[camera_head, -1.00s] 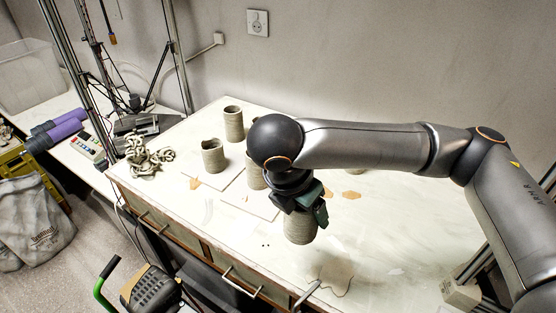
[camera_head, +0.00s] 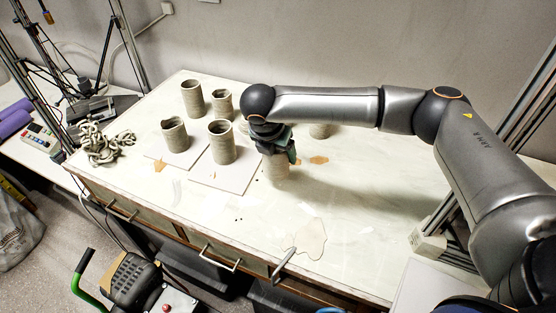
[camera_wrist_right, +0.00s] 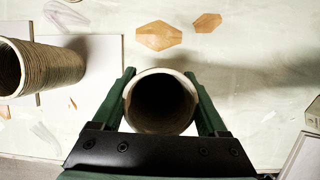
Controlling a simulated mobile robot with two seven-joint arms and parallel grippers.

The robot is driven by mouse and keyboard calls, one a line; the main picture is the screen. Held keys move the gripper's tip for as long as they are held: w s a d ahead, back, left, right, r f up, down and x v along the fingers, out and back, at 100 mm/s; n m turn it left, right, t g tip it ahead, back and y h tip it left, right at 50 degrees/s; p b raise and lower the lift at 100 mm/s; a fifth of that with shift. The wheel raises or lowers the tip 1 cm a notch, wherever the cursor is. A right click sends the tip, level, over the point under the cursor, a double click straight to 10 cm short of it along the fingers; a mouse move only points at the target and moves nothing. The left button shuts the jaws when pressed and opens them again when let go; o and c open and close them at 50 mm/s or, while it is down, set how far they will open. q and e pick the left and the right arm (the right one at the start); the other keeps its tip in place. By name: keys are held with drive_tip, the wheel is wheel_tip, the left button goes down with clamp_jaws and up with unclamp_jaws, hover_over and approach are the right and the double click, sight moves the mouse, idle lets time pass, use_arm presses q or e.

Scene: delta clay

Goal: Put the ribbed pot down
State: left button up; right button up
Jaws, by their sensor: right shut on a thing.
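My right gripper (camera_head: 275,148) is shut on a grey ribbed pot (camera_head: 277,170), which hangs upright below the wrist over the bare table top. In the right wrist view the two green fingers of the right gripper (camera_wrist_right: 160,82) press on either side of the round pot (camera_wrist_right: 160,104), whose open mouth faces the camera. The pot's base shows low against the table (camera_head: 350,215); I cannot tell whether it touches. My left gripper is not in view.
Several other ribbed pots stand left of it, the nearest (camera_head: 221,145) on a white board (camera_head: 228,182). The table's front right is mostly clear, with a stain (camera_head: 306,240).

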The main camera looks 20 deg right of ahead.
sight(278, 162)
drive_tip(key=shift+w+d+f, duration=0.1)
drive_tip(key=shift+w+f, duration=0.1)
drive_tip(key=shift+f, duration=0.1)
drive_tip(key=shift+w+d+f, duration=0.1)
drive_tip(key=shift+w+f, duration=0.05)
drive_tip(key=shift+f, duration=0.75)
drive_tip(key=shift+w+f, duration=0.1)
drive_tip(key=shift+f, duration=0.8)
drive_tip(key=shift+f, duration=0.1)
drive_tip(key=o, duration=1.4)
drive_tip(key=shift+c, duration=0.2)
